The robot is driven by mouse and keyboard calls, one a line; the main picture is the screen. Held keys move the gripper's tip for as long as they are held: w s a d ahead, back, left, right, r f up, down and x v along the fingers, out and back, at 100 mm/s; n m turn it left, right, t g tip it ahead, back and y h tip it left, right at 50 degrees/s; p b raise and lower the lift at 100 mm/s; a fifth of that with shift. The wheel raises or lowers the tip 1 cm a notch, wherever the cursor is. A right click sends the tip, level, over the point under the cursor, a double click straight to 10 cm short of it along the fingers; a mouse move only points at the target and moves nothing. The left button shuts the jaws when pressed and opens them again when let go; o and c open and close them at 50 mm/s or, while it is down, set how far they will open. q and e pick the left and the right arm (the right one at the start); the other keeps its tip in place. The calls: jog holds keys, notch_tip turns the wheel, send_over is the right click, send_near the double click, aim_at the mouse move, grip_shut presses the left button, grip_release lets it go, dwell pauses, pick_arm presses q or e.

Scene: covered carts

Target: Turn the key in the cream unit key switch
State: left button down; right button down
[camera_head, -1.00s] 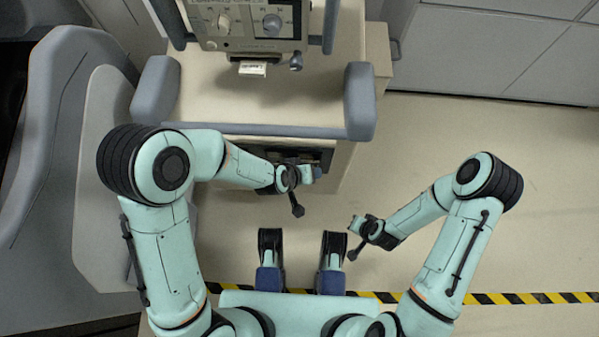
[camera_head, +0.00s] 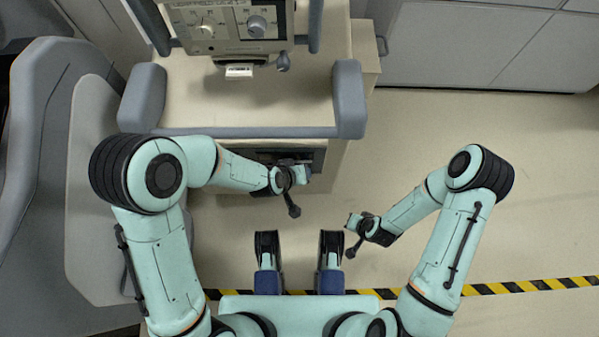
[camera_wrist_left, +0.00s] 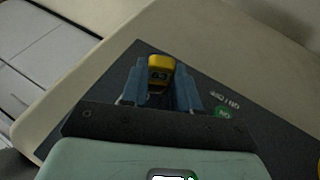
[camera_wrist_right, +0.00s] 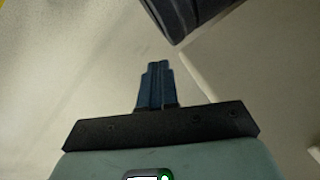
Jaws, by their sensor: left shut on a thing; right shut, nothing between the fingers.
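The cream unit (camera_head: 250,100) stands ahead of me, with a dark panel (camera_head: 262,156) low on its front face. In the left wrist view, the yellow key (camera_wrist_left: 158,68) is at the dark panel, between the blue fingers of my left gripper (camera_wrist_left: 160,90). The fingers are shut on it. They hide its lower part and the switch under it. In the head view my left gripper (camera_head: 304,173) is at the right part of the panel. My right gripper (camera_wrist_right: 157,70) is shut and empty; in the head view it (camera_head: 350,220) is over the floor, away from the unit.
A green mark (camera_wrist_left: 222,112) and ON/OFF lettering lie on the panel right of the key. The unit has a padded grey rail (camera_head: 250,132) above the panel. A grey padded chair-like body (camera_head: 40,180) stands at left. Open floor (camera_head: 430,150) lies at right.

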pick_arm(q)
jog(key=shift+s+f+b, duration=0.1)
jog(key=shift+f+b, duration=0.2)
jog(key=shift+b, duration=0.55)
jog(key=shift+f+h+b, duration=0.1)
jog(key=shift+h+b, duration=0.2)
jog(key=shift+b, duration=0.55)
jog(key=shift+a+h+b, duration=0.1)
jog(key=shift+h+b, duration=0.2)
jog(key=shift+b, duration=0.65)
jog(key=shift+a, duration=0.15)
jog(key=shift+n+h+b, duration=0.3)
jog(key=shift+h+b, duration=0.1)
jog(key=shift+r, duration=0.25)
pick_arm(e)
jog(key=s+d+f+g, duration=0.1)
jog(key=s+f+g, duration=0.3)
jog(key=s+f, duration=0.5)
jog(key=s, duration=0.3)
jog(key=shift+d+m, duration=0.4)
pick_arm(q)
jog(key=shift+f, duration=0.1)
